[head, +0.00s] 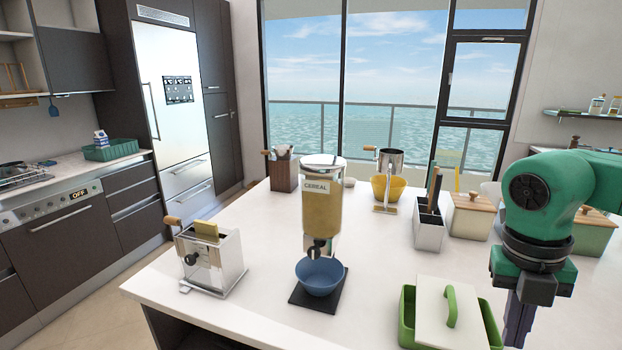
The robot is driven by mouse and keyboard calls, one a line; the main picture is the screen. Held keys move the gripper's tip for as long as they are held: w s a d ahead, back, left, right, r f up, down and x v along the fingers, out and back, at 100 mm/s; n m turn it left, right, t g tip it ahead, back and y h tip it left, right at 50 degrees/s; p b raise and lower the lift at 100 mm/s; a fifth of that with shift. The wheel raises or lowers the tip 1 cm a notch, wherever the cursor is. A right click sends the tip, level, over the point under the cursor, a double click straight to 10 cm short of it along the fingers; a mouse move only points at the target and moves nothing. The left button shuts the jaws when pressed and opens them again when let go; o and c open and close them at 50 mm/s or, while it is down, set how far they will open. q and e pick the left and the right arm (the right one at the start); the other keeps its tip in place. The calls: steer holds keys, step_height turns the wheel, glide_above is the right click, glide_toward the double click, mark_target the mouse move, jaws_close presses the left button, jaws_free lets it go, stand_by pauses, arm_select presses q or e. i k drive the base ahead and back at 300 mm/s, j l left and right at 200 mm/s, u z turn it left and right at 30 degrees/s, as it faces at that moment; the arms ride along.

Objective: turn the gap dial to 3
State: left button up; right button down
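A silver box-shaped machine (228,258) stands at the left front of the white counter. It has a wooden-handled crank at its upper left and a yellow slab (205,229) in its top. A small dark dial (190,259) sits on its front face; its numbers and setting are too small to read. My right gripper (519,325) hangs down at the right front, far from the machine. Its lower end is partly hidden and near the bottom edge, so I cannot tell whether it is open. My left gripper is not in view.
A cereal dispenser (321,213) stands right of the machine, with a blue bowl (320,278) below it on a dark mat. A green box (407,318) with a white lid lies near my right gripper. A grey holder (429,236) and wooden-lidded canisters (470,221) stand behind.

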mark_target(189, 259)
steer(key=k, duration=1.1)
